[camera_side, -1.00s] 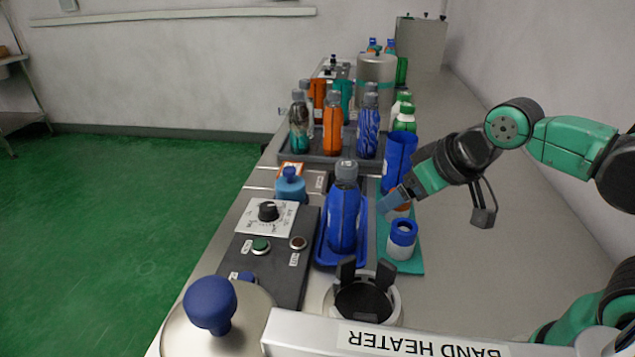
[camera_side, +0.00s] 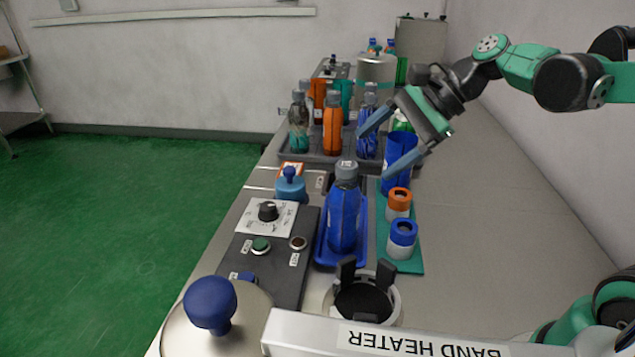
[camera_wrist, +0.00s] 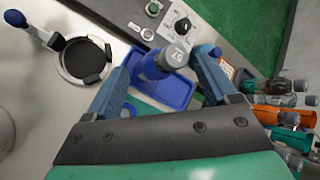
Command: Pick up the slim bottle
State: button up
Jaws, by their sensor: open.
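A slender blue bottle (camera_side: 343,215) with a grey cap stands upright on a small blue tray (camera_side: 328,256) in the side view. My gripper (camera_side: 377,150) is open and empty, above and beyond this bottle, a little to its right, with its fingers pointing down and left. In the wrist view the grey cap of a bottle (camera_wrist: 172,58) shows between the spread fingers of my gripper (camera_wrist: 165,52), with the blue tray (camera_wrist: 178,93) below it. The fingers look clear of the bottle. My gripper partly hides the rear rack's blue-patterned bottle.
A rear rack (camera_side: 318,156) holds several bottles, including an orange one (camera_side: 333,125). A blue cylinder (camera_side: 398,158) and two short ringed containers, orange-topped (camera_side: 399,203) and blue-topped (camera_side: 402,239), stand on the teal mat (camera_side: 414,266). A clamp ring (camera_side: 362,300) sits in front.

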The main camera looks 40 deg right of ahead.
aim_at(346, 175)
jog(key=shift+w+a+f+m+t+y, duration=0.2)
jog(key=shift+w+a+f+m+y, duration=0.25)
jog(key=shift+w+f+m, duration=0.55)
jog(key=shift+w+a+f+m+t+y, duration=0.25)
jog(key=shift+w+f+m+y, duration=0.4)
jog(key=shift+f+m, duration=0.6)
jog(key=shift+w+a+f+m+t+y, duration=0.15)
jog(key=shift+w+a+f+m+y, duration=0.25)
jog(key=shift+w+f+m+y, duration=0.55)
jog(key=shift+s+m+h, duration=0.2)
jog(key=shift+m+h, duration=0.1)
jog(key=shift+h, duration=0.05)
grip_shut()
